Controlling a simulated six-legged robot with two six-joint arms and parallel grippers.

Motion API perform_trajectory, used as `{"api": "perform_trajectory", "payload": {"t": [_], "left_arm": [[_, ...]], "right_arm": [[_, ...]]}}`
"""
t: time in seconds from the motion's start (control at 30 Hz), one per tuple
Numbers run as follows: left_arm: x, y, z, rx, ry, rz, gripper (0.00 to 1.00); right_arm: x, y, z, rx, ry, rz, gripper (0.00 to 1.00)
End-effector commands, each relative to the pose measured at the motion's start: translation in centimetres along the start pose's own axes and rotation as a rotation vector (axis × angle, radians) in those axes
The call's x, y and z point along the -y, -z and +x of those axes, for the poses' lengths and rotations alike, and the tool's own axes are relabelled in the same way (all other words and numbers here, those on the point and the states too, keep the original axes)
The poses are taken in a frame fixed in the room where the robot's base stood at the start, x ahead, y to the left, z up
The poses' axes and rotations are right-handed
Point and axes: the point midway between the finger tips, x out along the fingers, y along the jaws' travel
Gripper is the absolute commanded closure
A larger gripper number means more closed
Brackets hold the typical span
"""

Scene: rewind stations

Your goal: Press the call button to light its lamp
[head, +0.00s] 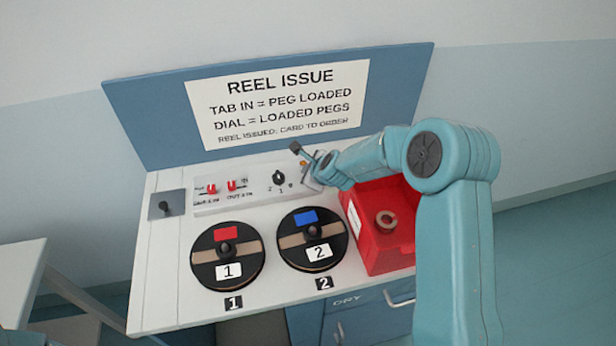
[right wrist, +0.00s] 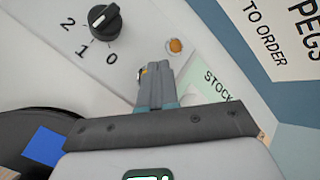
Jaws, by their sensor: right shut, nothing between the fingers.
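My right gripper (right wrist: 157,72) is shut and empty, its fingertips at the panel below a round amber piece (right wrist: 175,46), which looks like a lamp. I cannot tell whether it is lit. A bit of yellow-orange (right wrist: 143,72) shows at the left edge of the fingertips; it may be the call button, mostly hidden behind them. I cannot tell whether the fingers touch it. In the head view the amber piece (head: 303,163) is small, at the right end of the control panel (head: 240,200), beside my right wrist. My left gripper is not in view.
A black dial (head: 279,178) marked 2, 1, 0 sits left of the fingers. Two red tabs are further left. Reels 1 (head: 228,274) and 2 (head: 297,260) lie in front. A red bin (head: 360,240) with a ring (head: 386,220) stands at right. A sign board (head: 275,100) rises behind.

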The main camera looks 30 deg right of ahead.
Motion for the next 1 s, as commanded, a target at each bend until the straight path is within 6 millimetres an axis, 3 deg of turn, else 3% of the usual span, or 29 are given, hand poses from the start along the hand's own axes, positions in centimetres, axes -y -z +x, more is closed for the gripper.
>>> {"api": "perform_trajectory", "payload": {"t": [0.2,1.0], "left_arm": [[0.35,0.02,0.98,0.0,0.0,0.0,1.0],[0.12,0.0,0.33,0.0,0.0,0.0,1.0]], "right_arm": [[-0.43,0.4,0.52,0.0,0.0,0.0,1.0],[0.08,-0.1,-0.12,0.0,0.0,0.0,1.0]]}}
